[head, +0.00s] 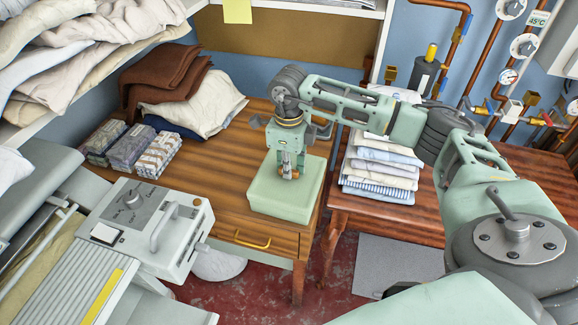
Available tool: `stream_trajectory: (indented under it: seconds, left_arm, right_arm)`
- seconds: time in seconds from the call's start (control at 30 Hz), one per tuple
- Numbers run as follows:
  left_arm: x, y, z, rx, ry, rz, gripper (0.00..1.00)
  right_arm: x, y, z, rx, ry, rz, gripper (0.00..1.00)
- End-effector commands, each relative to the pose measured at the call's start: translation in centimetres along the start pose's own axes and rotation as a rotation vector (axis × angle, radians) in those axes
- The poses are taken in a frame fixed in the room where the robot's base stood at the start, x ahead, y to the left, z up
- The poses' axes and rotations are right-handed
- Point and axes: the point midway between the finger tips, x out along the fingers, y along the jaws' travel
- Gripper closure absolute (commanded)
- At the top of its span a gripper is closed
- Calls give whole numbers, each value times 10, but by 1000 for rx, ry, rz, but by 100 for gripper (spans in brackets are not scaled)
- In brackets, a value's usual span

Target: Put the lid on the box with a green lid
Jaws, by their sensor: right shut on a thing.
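A pale green box with a green lid (262,185) stands on the right front part of the wooden table, close to its right edge. The lid lies at the top of the box, and I see no clear gap between them. My right gripper (290,174) points straight down over the middle of the lid and is shut on it. Its fingertips hide what they grip, likely a handle or knob. My left gripper is not in view.
The wooden table (215,205) has free room left of the box. Cloth bundles (128,148) and folded brown fabric (165,75) lie further left. Folded shirts (380,165) are stacked on the right table. The ironer's control box (140,225) stands front left.

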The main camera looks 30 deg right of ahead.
Motion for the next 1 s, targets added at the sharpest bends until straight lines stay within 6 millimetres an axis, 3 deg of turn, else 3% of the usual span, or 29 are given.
stream_trajectory:
  seconds: [0.13, 0.17, 0.4, 0.6, 0.83, 1.0]
  left_arm:
    - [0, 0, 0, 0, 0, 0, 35]
    - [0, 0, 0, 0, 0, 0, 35]
    - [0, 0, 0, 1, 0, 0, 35]
    - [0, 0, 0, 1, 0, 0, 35]
    - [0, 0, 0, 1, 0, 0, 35]
    - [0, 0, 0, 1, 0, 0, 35]
  right_arm:
    - [-1, 0, 0, 0, -1, 0, 100]
    - [-1, 0, 0, 0, -1, 0, 86]
    - [0, 0, 0, 0, 0, 0, 66]
    - [0, 0, 0, 0, 0, 0, 66]
    - [0, 0, 0, 0, 0, 0, 47]
    - [0, 0, 0, 0, 0, 0, 47]
